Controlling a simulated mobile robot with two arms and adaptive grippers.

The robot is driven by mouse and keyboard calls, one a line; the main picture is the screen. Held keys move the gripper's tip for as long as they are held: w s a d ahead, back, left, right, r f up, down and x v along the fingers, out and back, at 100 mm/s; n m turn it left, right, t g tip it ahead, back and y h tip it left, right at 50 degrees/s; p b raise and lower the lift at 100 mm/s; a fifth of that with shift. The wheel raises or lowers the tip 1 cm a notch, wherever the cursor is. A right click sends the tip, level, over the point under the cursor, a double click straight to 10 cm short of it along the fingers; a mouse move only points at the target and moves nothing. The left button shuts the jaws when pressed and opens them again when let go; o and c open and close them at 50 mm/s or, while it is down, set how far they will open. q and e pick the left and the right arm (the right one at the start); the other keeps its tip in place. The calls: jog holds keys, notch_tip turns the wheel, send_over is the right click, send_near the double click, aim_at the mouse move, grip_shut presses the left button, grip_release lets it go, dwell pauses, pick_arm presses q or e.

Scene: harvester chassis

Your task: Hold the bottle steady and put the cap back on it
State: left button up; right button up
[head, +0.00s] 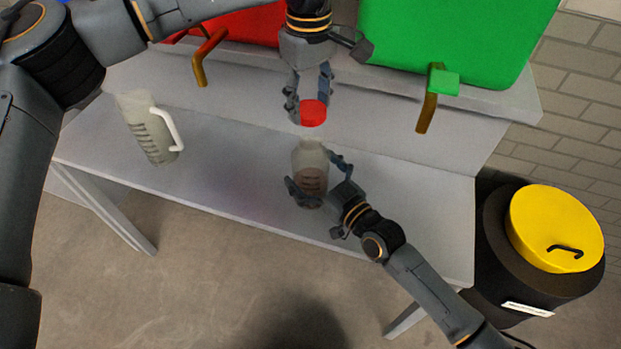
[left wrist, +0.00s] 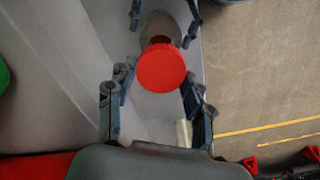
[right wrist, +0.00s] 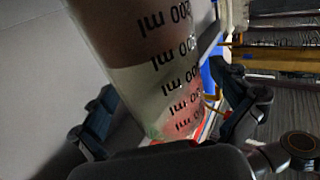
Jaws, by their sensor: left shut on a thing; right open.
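The bottle (head: 310,158) is clear with brownish contents and stands upright on the grey bench; its ml markings show large in the right wrist view (right wrist: 150,70). My left gripper (head: 311,102) is shut on the red cap (head: 313,114), holding it just above the bottle's neck. In the left wrist view the cap (left wrist: 161,68) overlaps part of the bottle's dark mouth (left wrist: 160,38), so the mouth is partly hidden. My right gripper (head: 318,176) is open, with one finger on each side of the bottle. I cannot tell whether the fingers touch it.
A clear jug with a white handle (head: 150,128) stands on the bench (head: 230,180) at left. Red (head: 240,25) and green (head: 455,40) tanks with taps sit on the shelf behind. A black bin with a yellow lid (head: 555,225) stands right of the bench.

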jog(key=c, duration=1.7)
pick_arm(q)
send_over(309, 141)
jog(key=shift+f, duration=2.45)
jog(key=shift+f, duration=0.9)
jog(key=shift+f, duration=0.55)
